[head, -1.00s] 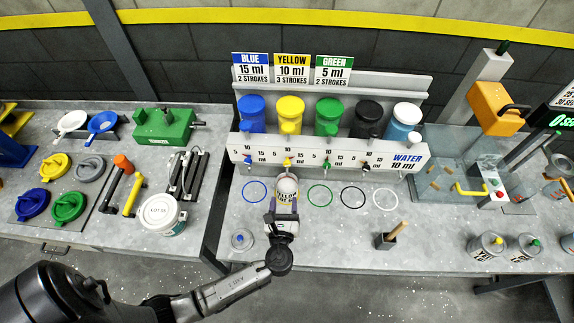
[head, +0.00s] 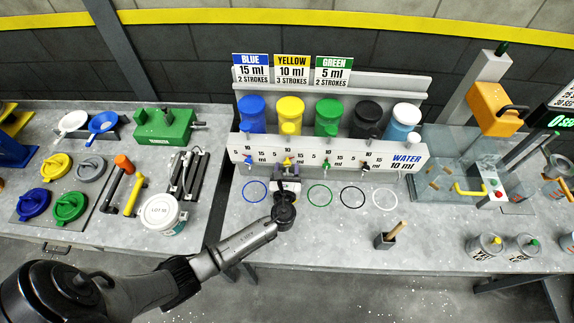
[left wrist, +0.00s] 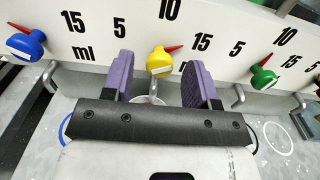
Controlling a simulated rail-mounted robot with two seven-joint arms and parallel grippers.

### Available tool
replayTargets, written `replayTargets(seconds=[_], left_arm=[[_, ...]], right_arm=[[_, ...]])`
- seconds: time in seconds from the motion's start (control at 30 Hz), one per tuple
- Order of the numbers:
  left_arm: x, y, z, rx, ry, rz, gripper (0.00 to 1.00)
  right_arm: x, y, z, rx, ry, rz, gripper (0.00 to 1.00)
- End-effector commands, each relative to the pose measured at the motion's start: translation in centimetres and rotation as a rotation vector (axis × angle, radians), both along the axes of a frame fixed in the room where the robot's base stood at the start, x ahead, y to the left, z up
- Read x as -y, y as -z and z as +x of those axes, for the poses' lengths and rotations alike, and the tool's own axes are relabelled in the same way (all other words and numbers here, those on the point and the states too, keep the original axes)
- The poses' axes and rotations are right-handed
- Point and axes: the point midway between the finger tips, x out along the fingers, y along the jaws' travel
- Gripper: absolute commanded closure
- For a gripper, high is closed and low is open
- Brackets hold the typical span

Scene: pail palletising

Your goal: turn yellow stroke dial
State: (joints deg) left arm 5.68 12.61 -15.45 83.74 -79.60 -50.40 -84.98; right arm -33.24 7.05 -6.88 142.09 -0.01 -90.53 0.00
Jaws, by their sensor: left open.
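The yellow stroke dial (left wrist: 159,62) is a yellow knob with a red pointer on the white dispenser panel (left wrist: 100,50). In the left wrist view its pointer leans up and to the right. My left gripper (left wrist: 153,82) is open, with one purple finger on each side of the dial, apart from it. In the head view my left gripper (head: 287,168) is in front of the panel below the yellow canister (head: 290,114) and hides most of the dial. A pale container under the yellow spout is mostly hidden by my gripper. My right gripper is out of view.
The blue dial (left wrist: 25,46) and green dial (left wrist: 263,77) sit on either side on the same panel. Blue, green, black and white rings mark the bench; a small dark holder (head: 386,241) stands at the front. A white LOT tub (head: 160,212) stands at left.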

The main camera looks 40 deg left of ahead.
Motion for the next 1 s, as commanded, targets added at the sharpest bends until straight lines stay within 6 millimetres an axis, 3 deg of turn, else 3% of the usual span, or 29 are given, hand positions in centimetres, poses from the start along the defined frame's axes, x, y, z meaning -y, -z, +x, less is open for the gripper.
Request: replayTargets(seconds=[0.53, 1.0], left_arm=[[-0.87, -0.01, 1.13, 0.001, 0.0, -0.001, 0.47], [-0.84, -0.01, 1.12, 0.001, 0.0, -0.001, 0.91]], right_arm=[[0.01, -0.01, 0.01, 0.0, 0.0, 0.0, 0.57], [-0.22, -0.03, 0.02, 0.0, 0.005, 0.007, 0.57]])
